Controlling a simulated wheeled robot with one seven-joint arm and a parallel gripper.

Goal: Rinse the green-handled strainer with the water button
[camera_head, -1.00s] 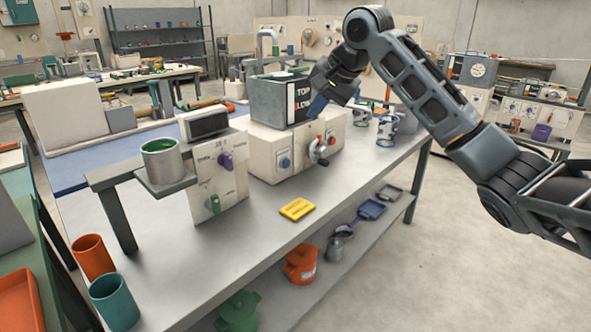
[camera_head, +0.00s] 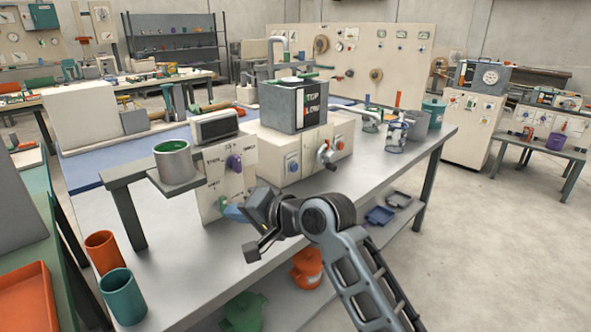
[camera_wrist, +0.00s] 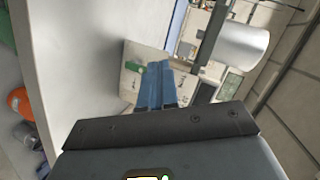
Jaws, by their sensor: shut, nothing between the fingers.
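My gripper (camera_head: 232,213) is shut and empty, with its blue fingers pointing at the lower part of the cream panel (camera_head: 211,187) on the bench. In the wrist view the shut fingers (camera_wrist: 155,85) reach toward the same panel beside a green knob (camera_wrist: 135,67); I cannot tell if they touch it. A purple knob (camera_head: 234,162) sits higher on the panel. A cream box (camera_head: 272,155) to the right carries a blue button (camera_head: 293,166), a crank and an orange button (camera_head: 340,145); I cannot tell which is the water button. I cannot pick out a green-handled strainer for certain.
A metal pot (camera_head: 174,166) with a green inside stands on a grey ledge left of the panel. A grey tank (camera_head: 285,105) tops the cream box. Several cups and cans (camera_head: 395,138) stand at the right end. Orange (camera_head: 102,252) and teal (camera_head: 121,298) cups stand front left.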

